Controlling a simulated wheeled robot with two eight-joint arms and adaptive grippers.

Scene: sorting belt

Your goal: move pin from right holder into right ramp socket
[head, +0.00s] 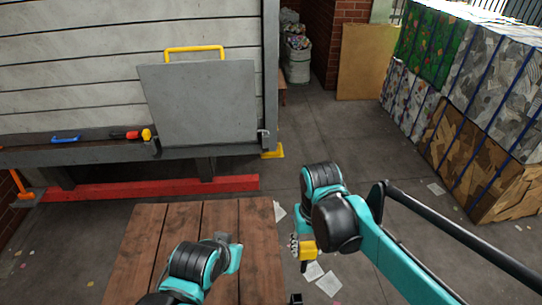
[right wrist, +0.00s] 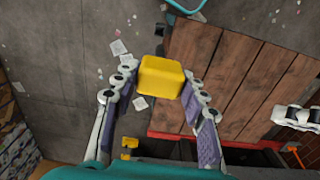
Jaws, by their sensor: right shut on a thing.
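My right gripper (head: 303,247) hangs in the air to the right of the wooden table. It is shut on the pin, whose yellow block-like head (head: 308,247) shows beneath the wrist. In the right wrist view the yellow pin head (right wrist: 161,77) sits between the two fingers; its shaft is hidden. The grey ramp plate (head: 198,105) stands upright with a yellow handle on top. A small grey bracket (head: 263,138), perhaps the right ramp socket, is at its lower right corner, well away from the pin. My left arm is low at the table; its fingers cannot be made out clearly.
The wooden table (head: 150,240) lies in front, bare where visible. A red-black tool-like piece with a yellow end (head: 132,134) lies by the plate's left side. A red beam (head: 150,188) runs below the ledge. Strapped bales (head: 480,170) stand at right; the floor between is mostly clear.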

